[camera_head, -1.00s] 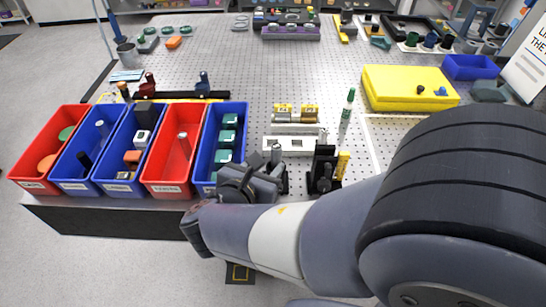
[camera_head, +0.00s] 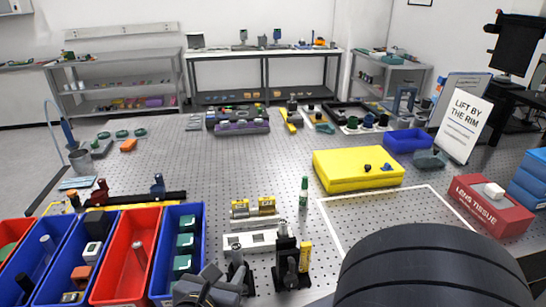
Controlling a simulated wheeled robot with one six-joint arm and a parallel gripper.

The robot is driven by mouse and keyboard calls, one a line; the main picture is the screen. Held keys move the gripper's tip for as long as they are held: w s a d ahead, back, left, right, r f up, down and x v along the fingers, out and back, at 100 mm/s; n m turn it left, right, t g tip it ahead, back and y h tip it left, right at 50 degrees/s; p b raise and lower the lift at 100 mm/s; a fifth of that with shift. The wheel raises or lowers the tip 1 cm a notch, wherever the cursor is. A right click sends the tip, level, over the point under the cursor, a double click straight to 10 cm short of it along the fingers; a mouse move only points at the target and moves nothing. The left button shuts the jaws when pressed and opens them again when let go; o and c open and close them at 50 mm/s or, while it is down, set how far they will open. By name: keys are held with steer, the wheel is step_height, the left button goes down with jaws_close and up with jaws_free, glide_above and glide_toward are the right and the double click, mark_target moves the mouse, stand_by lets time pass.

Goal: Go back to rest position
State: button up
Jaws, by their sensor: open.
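My gripper (camera_head: 208,287) shows only in part at the bottom edge of the head view. It is open, and nothing shows between its jaws. It is in front of the right blue bin (camera_head: 186,238) and left of two black mounts, one of them a tall mount (camera_head: 287,258). A large dark, rounded part of my own arm fills the bottom right. The wrist and links between are below the picture.
The perforated table (camera_head: 225,175) holds red and blue bins at left, a yellow case (camera_head: 358,169), a blue tray (camera_head: 408,140), a sign (camera_head: 467,118) and a red tissue box (camera_head: 490,205). A white outlined area (camera_head: 385,222) is clear. Shelves (camera_head: 120,85) stand behind.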

mark_target(234, 252)
steer(key=x, duration=1)
steer(key=shift+s+f, duration=0.15)
steer(key=shift+f, duration=0.2)
steer(key=shift+a+r+p, duration=0.1)
steer(key=shift+r+p, duration=0.3)
steer(key=shift+r, duration=1.05)
steer(key=shift+s, duration=0.1)
